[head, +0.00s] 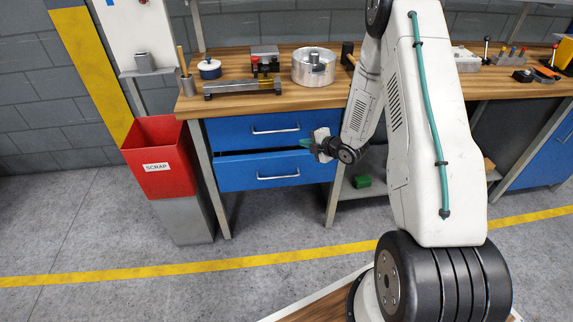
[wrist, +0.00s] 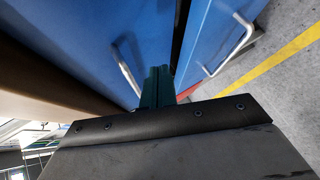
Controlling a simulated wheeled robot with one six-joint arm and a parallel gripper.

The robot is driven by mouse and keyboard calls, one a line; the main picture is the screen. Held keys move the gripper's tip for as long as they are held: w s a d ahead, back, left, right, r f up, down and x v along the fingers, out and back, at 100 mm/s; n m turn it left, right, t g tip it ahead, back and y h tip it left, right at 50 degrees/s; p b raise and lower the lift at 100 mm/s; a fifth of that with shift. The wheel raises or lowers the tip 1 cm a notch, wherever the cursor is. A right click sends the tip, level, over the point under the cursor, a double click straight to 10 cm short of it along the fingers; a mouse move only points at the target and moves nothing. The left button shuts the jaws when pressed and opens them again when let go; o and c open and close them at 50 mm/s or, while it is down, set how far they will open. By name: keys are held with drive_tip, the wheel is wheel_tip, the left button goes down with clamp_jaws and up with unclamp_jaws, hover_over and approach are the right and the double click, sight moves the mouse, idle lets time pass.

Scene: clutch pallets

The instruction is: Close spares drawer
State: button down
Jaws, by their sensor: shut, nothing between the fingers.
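Two blue drawers sit under the left part of the workbench, each with a pale bar handle. The lower drawer (head: 235,178) stands out a little, with a dark gap above its front. The upper drawer (head: 228,128) looks flush. No label shows which is the spares drawer. My gripper (head: 306,144) is shut and empty, in front of the drawers' right part, near the height of the gap. In the wrist view its green fingers (wrist: 157,88) point at the blue fronts between the two handles. I cannot tell whether they touch.
A red scrap bin (head: 160,155) stands left of the drawers. A green block (head: 362,181) lies on the shelf below. The floor in front is clear, with a yellow line (head: 200,266).

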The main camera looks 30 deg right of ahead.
drive_tip(key=n+t+y, duration=0.2)
approach(278, 159)
drive_tip(key=s+d+r, duration=0.2)
drive_tip(key=d, duration=0.1)
drive_tip(key=s+a+f+t+y, duration=0.1)
drive_tip(key=s+f+t+y, duration=0.1)
drive_tip(key=s+f, duration=0.25)
drive_tip(key=shift+n, duration=0.4)
drive_tip(key=x, duration=0.7)
drive_tip(key=d+x, duration=0.1)
drive_tip(key=x, duration=0.3)
drive_tip(key=shift+w+a, duration=0.1)
drive_tip(key=shift+w, duration=0.85)
